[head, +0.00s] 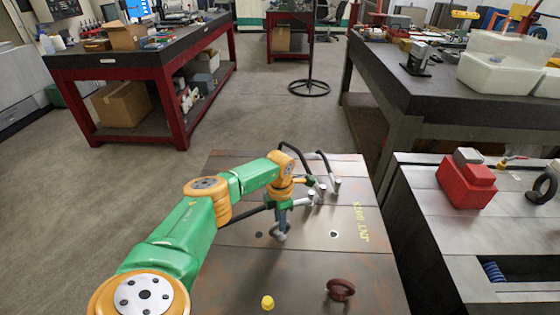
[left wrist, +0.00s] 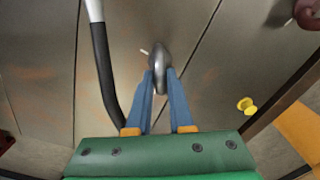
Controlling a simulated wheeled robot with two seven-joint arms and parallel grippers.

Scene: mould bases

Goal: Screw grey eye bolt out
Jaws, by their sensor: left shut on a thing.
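The grey eye bolt (head: 281,236) is at the middle of the worn steel mould base (head: 300,262). My left gripper (head: 282,222) reaches down from above it and is shut on its ring. In the left wrist view the grey ring (left wrist: 160,62) sits between the two blue fingertips of my left gripper (left wrist: 160,80). The bolt's shank is hidden, so I cannot tell how deep it sits in the plate. My right gripper is not in view.
Black-and-grey bent handles (head: 318,185) stand behind the gripper. A rusty brown eye bolt (head: 341,290) and a yellow knob (head: 267,302) are on the front of the plate. A red block (head: 466,184) lies on the neighbouring base at right.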

